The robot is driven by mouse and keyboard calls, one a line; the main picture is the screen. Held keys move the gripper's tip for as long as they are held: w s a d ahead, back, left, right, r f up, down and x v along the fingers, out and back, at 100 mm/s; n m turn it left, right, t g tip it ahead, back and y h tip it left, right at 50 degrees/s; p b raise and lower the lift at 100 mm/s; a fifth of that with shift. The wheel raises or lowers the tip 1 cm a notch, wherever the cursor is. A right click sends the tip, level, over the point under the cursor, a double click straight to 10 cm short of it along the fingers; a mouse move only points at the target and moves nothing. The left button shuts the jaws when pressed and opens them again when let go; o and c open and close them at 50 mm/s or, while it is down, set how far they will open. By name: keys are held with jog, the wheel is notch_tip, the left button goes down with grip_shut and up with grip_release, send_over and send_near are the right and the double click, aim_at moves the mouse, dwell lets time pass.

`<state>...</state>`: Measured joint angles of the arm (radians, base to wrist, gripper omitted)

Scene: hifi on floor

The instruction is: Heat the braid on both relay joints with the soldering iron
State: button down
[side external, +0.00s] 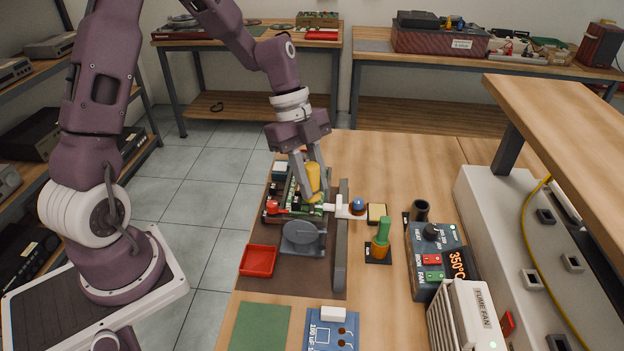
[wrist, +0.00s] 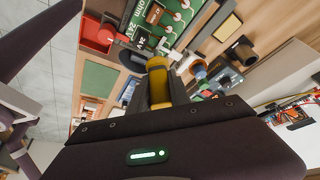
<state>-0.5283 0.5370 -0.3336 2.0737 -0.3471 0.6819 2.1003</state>
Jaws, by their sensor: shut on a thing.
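My gripper (wrist: 160,92) is shut on the yellow handle of the soldering iron (wrist: 158,79), which also shows in the side view (side external: 313,176). It holds the handle over the front part of a green circuit board (side external: 301,205). The iron's tip is hidden, so I cannot tell whether it touches a joint. In the wrist view the board (wrist: 186,14) carries dark blocks printed 24V (wrist: 125,24), a brown part and several silvery joints. I cannot make out the braid on the joints.
White clamp arms with a blue knob (side external: 357,206) hold the board beside a grey bar (side external: 341,262). A grey disc (side external: 301,232) and red tray (side external: 259,261) lie in front. Bare bench lies between the mats.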

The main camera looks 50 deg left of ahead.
aim_at(314, 167)
jog(key=shift+r, duration=2.25)
